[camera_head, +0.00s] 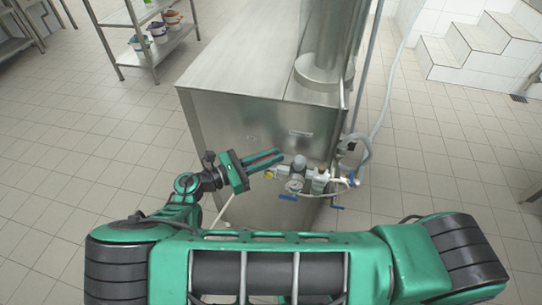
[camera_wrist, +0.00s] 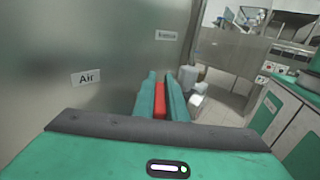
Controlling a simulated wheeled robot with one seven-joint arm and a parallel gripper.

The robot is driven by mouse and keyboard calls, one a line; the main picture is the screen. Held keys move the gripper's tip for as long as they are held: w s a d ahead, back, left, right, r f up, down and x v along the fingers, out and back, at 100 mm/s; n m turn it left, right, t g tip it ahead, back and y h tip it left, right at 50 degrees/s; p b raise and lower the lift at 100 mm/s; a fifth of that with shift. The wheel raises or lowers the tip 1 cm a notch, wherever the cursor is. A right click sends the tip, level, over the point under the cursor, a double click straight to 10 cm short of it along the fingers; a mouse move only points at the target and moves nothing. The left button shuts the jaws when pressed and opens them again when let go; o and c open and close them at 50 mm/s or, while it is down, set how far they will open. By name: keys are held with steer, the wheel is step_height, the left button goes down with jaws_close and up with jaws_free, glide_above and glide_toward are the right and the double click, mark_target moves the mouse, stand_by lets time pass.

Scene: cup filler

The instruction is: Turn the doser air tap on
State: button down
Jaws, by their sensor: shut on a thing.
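The doser is a large steel cabinet (camera_head: 215,120); its wall fills the left of the wrist view (camera_wrist: 50,110). A label reading "Air" (camera_wrist: 86,77) is on that wall, left of my fingers. My gripper (camera_head: 280,155) is at the cabinet's front, its fingers running along the wall. In the wrist view the fingers (camera_wrist: 160,76) are closed around a red bar (camera_wrist: 160,100), which looks like the air tap's handle. The tap's body is hidden, so I cannot tell how the handle is turned.
Just right of and below my gripper is a pipe assembly with a gauge (camera_head: 295,185). Blue levers (camera_head: 287,197) and a white hose (camera_head: 346,184) are on it. A shelf rack with buckets (camera_head: 158,32) stands far back left. Tiled floor (camera_head: 95,150) is clear at left.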

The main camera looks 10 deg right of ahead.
steer(key=m+g, duration=0.3)
steer(key=g, duration=0.1)
steer(key=m+g, duration=0.2)
steer(key=g, duration=0.3)
steer(key=shift+w+a+m+h, duration=0.1)
steer(key=shift+m+h, duration=0.2)
steer(key=shift+m, duration=0.1)
steer(key=shift+m+g, duration=0.3)
steer(key=shift+g, duration=0.1)
steer(key=c, duration=1.8)
jaws_free()
